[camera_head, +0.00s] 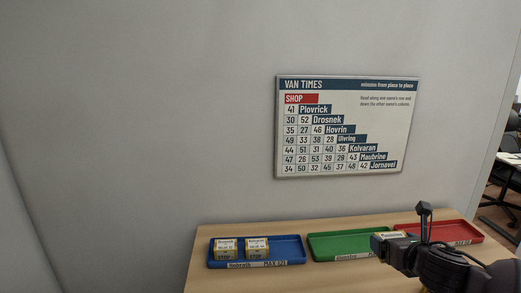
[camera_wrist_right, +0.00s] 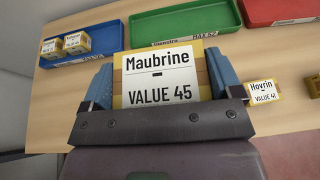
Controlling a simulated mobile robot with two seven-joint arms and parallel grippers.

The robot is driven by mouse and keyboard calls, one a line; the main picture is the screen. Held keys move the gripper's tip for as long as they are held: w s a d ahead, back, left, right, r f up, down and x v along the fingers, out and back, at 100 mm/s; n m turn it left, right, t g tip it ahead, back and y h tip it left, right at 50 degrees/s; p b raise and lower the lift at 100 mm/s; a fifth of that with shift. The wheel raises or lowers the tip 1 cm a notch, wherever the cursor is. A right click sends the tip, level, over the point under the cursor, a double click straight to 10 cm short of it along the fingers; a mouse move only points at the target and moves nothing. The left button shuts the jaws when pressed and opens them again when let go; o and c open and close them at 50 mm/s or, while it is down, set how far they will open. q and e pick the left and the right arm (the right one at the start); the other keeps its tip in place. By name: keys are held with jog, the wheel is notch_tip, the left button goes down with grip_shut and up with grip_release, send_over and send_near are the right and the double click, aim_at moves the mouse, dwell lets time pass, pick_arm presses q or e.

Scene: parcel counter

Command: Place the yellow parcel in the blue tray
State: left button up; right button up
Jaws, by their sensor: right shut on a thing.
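The yellow parcel (camera_wrist_right: 205,75) is held between the fingers of my right gripper (camera_wrist_right: 160,85) in the right wrist view. Its white label reads Maubrine, VALUE 45. In the head view my right gripper (camera_head: 396,246) is in front of the green tray's right end, and a small part of the parcel (camera_head: 384,243) shows there. The blue tray (camera_head: 288,252) is on the counter at the left, with two yellow parcels (camera_head: 226,249) (camera_head: 257,248) side by side in its left half. The blue tray's right half is empty. My left gripper is not in view.
A green tray (camera_head: 325,244) stands in the middle and a red tray (camera_head: 462,228) at the right. In the wrist view, a Hovrin parcel (camera_wrist_right: 264,91) lies on the counter (camera_wrist_right: 110,75), with another partly seen at the right edge. A VAN TIMES board (camera_head: 390,125) is on the wall.

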jog(key=s+a+f+b, duration=0.2)
jog(key=s+a+f, duration=0.4)
jog(key=s+a, duration=0.4)
jog(key=shift+s+a+f+m, duration=0.2)
jog(key=shift+s+a+m, duration=0.15)
jog(key=shift+a, duration=0.15)
